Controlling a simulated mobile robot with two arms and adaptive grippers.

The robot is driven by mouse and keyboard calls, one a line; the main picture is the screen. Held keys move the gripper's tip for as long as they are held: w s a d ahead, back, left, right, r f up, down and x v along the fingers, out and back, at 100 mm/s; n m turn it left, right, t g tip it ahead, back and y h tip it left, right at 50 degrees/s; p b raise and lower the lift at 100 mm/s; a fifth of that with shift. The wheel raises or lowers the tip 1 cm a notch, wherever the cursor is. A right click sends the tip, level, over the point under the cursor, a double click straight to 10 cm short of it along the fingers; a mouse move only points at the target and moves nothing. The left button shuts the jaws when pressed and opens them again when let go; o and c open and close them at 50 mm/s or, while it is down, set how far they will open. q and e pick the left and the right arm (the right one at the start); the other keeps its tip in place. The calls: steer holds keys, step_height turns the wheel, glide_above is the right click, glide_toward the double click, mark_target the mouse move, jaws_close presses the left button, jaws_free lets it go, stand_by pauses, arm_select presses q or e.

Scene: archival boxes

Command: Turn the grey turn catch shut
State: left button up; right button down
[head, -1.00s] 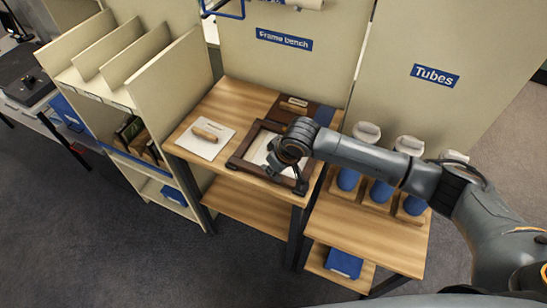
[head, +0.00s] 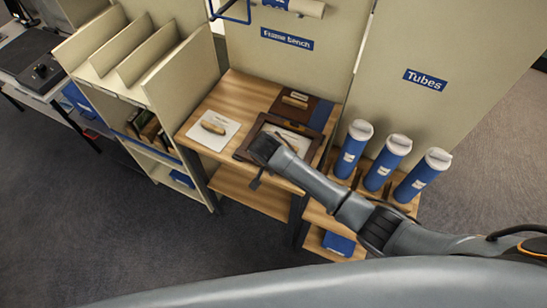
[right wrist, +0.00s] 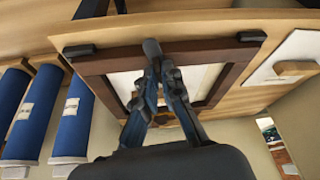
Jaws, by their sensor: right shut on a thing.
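The dark brown wooden frame (head: 243,153) lies flat on the bench, with a pale sheet inside it. In the right wrist view its near rail (right wrist: 205,50) runs across the picture. My right gripper (head: 257,182) is at the frame's near side; in the right wrist view its fingers (right wrist: 155,66) come together at the middle of that rail. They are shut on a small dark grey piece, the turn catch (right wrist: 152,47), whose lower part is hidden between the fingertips. The catch is hidden by my arm in the head view. My left gripper is out of view.
A white board with a wooden handle (head: 213,128) lies left of the frame. A dark panel (head: 292,103) lies behind it. Blue tubes (head: 350,150) stand upright on the right. Cream dividers (head: 150,55) rise on the left.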

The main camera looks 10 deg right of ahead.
steer(key=shift+w+a+m+h, duration=0.1)
steer(key=shift+m+h, duration=0.5)
steer(key=shift+m, duration=0.8)
steer(key=shift+r, duration=0.1)
steer(key=c, duration=1.5)
jaws_free()
steer(key=shift+g, duration=0.3)
steer(key=v, duration=1.2)
